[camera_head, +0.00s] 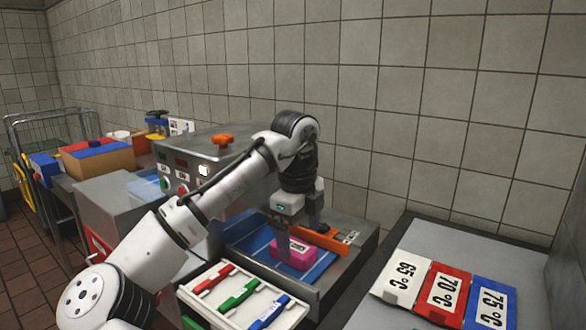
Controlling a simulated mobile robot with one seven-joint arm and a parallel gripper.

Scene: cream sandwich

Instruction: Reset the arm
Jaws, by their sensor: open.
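My arm reaches from the lower left across the machine, and my gripper (300,240) points down over a blue tray area (250,240). The gripper's fingers are apart. A pink block (293,253) lies on the blue surface right by the fingertips, with one finger in front of it. I cannot tell whether the fingers touch it. An orange bar (322,238) lies just beyond the pink block.
A white tray (208,311) with red, green and blue pens stands in front. White, red and blue temperature cards (445,292) lie on the right counter (433,238). A control box (190,148) stands behind my arm. The tiled wall is close behind.

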